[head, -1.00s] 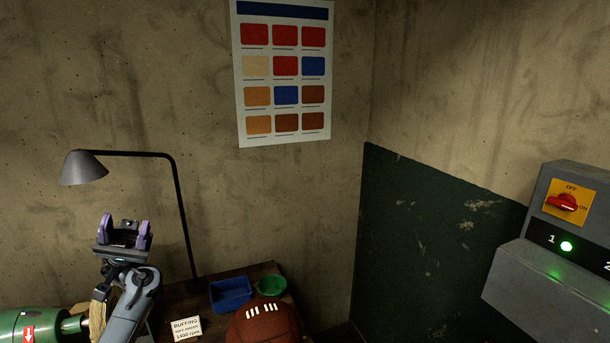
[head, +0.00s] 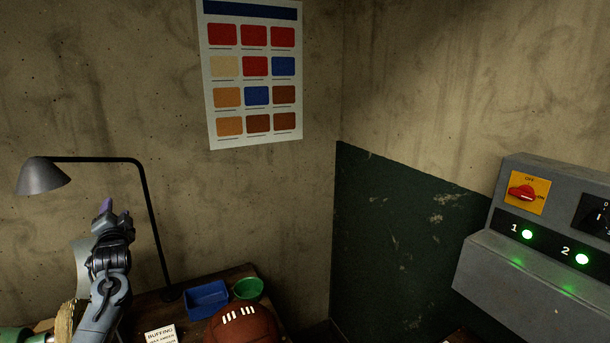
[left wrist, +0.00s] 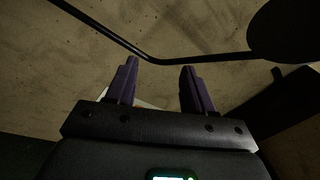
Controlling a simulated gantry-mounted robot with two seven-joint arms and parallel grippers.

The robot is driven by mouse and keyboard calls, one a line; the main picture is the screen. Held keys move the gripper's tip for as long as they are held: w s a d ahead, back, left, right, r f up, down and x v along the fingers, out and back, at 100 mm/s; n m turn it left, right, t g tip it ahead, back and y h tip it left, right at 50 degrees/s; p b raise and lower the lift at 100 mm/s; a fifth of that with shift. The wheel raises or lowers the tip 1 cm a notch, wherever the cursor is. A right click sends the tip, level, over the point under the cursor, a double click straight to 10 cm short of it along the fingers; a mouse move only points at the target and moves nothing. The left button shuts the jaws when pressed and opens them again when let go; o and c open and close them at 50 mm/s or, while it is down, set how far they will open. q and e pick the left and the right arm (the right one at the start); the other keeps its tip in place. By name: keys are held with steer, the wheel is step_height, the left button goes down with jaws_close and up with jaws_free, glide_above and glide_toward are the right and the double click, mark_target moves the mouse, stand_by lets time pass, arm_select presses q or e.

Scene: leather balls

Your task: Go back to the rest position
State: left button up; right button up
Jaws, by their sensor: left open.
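My left gripper (head: 115,208) is raised at the lower left of the head view, in front of the wall and just right of the desk lamp's shade. In the left wrist view its two purple fingers (left wrist: 158,80) stand apart with nothing between them. A brown leather ball (head: 243,326) with white laces rests on the dark wooden bench below and to the right of it. My right gripper is in neither view.
A black desk lamp (head: 43,177) stands close to my left gripper. A blue tray (head: 207,299), a green bowl (head: 248,288) and a "BUFFING" card (head: 160,334) are on the bench. A grey control box (head: 515,245) with a red switch (head: 522,192) and green lights is at right.

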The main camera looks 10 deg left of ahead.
arm_select(q)
step_height(320, 180, down, 12)
steer(key=d+n+g+h, duration=0.3)
steer(key=g+h, duration=0.2)
steer(key=h, duration=0.1)
steer(key=s+d+f+n+g+h, duration=0.1)
steer(key=s+d+f+g+h, duration=0.15)
steer(key=s+d+f, duration=0.6)
steer(key=s+d+f+g+h, duration=0.1)
steer(key=s+d+f+g, duration=0.35)
steer(key=d+f, duration=0.65)
steer(key=s+d+f+m+h, duration=0.1)
steer(key=s+d+f, duration=0.4)
steer(key=s+d, duration=0.55)
steer(key=s+d+f+m+h, duration=0.2)
steer(key=s+d+f, duration=0.4)
steer(key=s, duration=0.7)
steer(key=s+d+r+h, duration=0.1)
steer(key=s+d+r, duration=0.4)
steer(key=s, duration=0.4)
step_height(320, 180, down, 11)
steer(key=b, duration=1.1)
step_height(320, 180, up, 39)
steer(key=p, duration=3.9)
steer(key=shift+s+d+t+p, duration=0.2)
steer(key=shift+d+t+p, duration=0.1)
steer(key=shift+p, duration=0.05)
